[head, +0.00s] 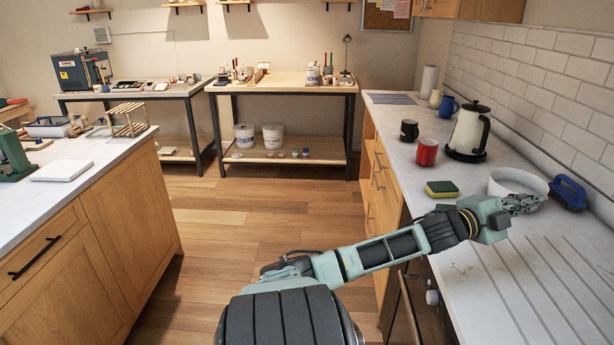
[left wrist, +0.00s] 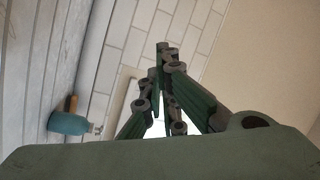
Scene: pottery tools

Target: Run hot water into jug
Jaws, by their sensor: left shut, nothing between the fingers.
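My left gripper (head: 524,203) is shut and empty over the right-hand counter. In the head view it overlaps the near rim of a white bowl (head: 512,178); I cannot tell whether they touch. The left wrist view shows its closed fingers (left wrist: 165,52) pointing toward the tiled wall. A blue jug (head: 448,107) and a cream jug (head: 435,98) stand at the far end of the counter, well beyond the gripper. A white kettle (head: 469,129) stands on a dark base nearer to me. I see no tap. My right gripper is out of view.
A red mug (head: 427,153), a black mug (head: 409,131) and a yellow-green sponge (head: 441,189) stand or lie on the counter. A blue brush-like object (head: 568,192) lies by the wall. A teal bottle (left wrist: 69,123) shows in the wrist view. The grooved near counter (head: 540,285) is clear.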

